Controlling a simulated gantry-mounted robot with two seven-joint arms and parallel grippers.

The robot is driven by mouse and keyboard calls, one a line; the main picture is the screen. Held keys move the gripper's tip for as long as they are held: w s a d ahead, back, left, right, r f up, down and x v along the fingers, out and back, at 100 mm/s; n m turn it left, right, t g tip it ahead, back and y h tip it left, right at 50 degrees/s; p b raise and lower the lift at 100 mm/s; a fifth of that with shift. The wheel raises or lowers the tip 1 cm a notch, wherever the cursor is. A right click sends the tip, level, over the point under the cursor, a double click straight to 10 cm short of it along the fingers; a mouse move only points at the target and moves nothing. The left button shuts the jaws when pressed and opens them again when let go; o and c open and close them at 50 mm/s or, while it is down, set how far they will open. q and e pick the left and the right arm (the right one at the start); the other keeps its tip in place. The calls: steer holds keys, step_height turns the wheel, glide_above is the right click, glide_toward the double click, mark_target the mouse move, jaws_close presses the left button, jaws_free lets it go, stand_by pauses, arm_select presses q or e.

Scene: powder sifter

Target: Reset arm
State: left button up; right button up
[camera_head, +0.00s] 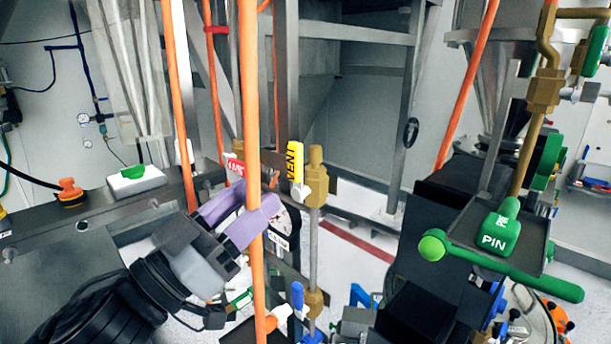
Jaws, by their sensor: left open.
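My left gripper (258,196) is in the lower left middle of the head view, with two purple fingers spread apart, pointing up and to the right. An orange hose (252,100) runs down across the view in front of the fingers and partly hides them. I see nothing held between the fingers. My left arm (110,305) comes in dark from the lower left. Dark blocky parts at the right middle may belong to my right arm, but no right gripper fingers show.
A yellow VENT handle (294,162) on brass fittings stands close right of the fingers. A green PIN block (496,228) and green bar (512,270) are at right. An orange-topped knob (69,190) and a green button (132,172) are at left. Several orange hoses hang around.

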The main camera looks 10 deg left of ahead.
arm_select(q)
step_height(320, 180, down, 32)
steer(key=s+n+g+y+p, duration=0.35)
steer(key=n+g+y, duration=0.2)
steer(key=n, duration=0.25)
steer(key=s+a+f+m+g+y+p, duration=0.1)
steer(key=s+a+f+g+y, duration=0.2)
steer(key=s+f, duration=0.6)
steer(key=s+a+f+m+g+y, duration=0.2)
steer(key=s+f+g, duration=0.4)
steer(key=s+f, duration=0.3)
steer(key=shift+s+a+m+g+y+p, duration=0.35)
steer(key=shift+s+a+y, duration=0.35)
steer(key=shift+a, duration=0.55)
